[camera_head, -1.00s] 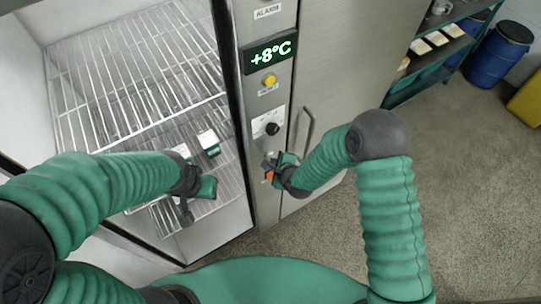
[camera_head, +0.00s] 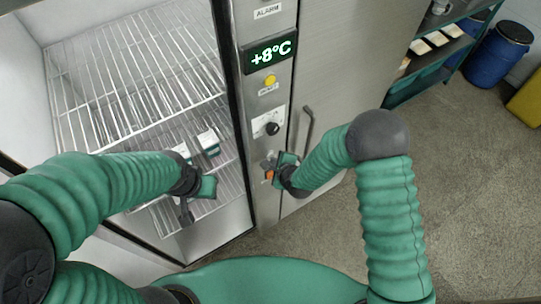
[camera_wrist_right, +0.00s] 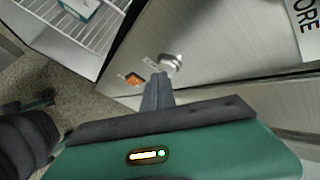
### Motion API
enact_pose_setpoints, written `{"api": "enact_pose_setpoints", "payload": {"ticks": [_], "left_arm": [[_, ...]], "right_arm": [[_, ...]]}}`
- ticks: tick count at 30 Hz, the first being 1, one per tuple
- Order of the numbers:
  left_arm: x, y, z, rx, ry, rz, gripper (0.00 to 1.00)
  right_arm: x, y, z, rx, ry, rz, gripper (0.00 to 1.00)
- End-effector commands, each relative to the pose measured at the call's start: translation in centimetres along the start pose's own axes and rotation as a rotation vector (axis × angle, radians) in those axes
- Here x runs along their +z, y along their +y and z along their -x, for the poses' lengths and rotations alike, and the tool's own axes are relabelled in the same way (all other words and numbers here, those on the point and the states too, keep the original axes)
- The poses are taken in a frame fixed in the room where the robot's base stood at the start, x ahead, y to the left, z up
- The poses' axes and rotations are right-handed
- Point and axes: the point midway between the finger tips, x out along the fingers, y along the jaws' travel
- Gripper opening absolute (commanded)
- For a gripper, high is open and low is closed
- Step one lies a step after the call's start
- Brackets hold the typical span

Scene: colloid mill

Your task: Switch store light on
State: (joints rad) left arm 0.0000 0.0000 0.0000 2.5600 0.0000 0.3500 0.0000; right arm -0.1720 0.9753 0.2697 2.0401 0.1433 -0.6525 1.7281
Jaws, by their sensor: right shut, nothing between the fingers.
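A small orange rocker switch (camera_head: 269,175) sits low on the steel control strip between the open cabinet and the closed door. It also shows in the right wrist view (camera_wrist_right: 133,79), beside a round metal fitting (camera_wrist_right: 170,63). I cannot read a label on the switch. My right gripper (camera_head: 275,169) is shut and empty, close in front of the strip by the switch. In the right wrist view its fingers (camera_wrist_right: 157,93) point at the panel just right of the switch; contact cannot be told. My left gripper (camera_head: 186,212) hangs before the open cabinet, its jaws unclear.
Above the switch are a black knob (camera_head: 272,129), a yellow button (camera_head: 270,80) and a display (camera_head: 270,55) reading +8°C. A door handle (camera_head: 308,128) stands right of the strip. Wire shelves (camera_head: 125,45) hold small boxes (camera_head: 208,140).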

Motion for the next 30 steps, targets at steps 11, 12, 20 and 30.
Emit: {"api": "enact_pose_setpoints", "payload": {"ticks": [11, 12, 20, 30], "left_arm": [[0.07, 0.00, -0.31, 0.000, 0.000, 0.000, 0.36], [0.07, 0.00, -0.31, 0.000, 0.000, 0.000, 0.36], [0.10, 0.00, -0.43, 0.000, 0.000, 0.000, 0.36], [0.10, 0.00, -0.43, 0.000, 0.000, 0.000, 0.36]], "right_arm": [[0.41, -0.57, -0.47, -0.002, 0.000, -0.001, 0.00], [0.41, -0.58, -0.47, -0.002, 0.000, -0.001, 0.00], [0.10, -0.29, -0.05, -0.002, 0.000, -0.001, 0.00], [-0.19, 0.07, 0.40, 0.000, 0.001, -0.001, 0.00]]}}
